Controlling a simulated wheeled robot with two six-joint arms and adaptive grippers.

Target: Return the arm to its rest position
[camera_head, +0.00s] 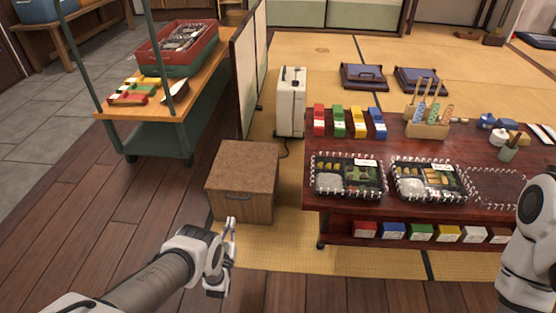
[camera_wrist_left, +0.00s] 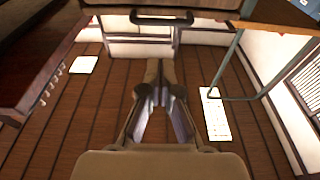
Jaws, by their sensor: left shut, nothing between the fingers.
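My left arm comes in from the lower left of the head view. Its gripper (camera_head: 230,226) hangs over the floor in front of the brown box (camera_head: 243,168), apart from it and left of the low table. In the left wrist view the fingers of my left gripper (camera_wrist_left: 160,66) come together at their tips with nothing between them. Part of my right arm (camera_head: 530,235) stands at the right edge of the head view, in front of the low table. Its gripper is not seen.
The dark red low table (camera_head: 400,213) holds two lunch boxes (camera_head: 348,176) (camera_head: 428,180), colored blocks and a wooden stand (camera_head: 427,130). A green-framed cart (camera_head: 160,137) stands at the left. A white case (camera_head: 291,102) is behind the brown box. The wooden floor (camera_head: 120,225) left of the gripper is clear.

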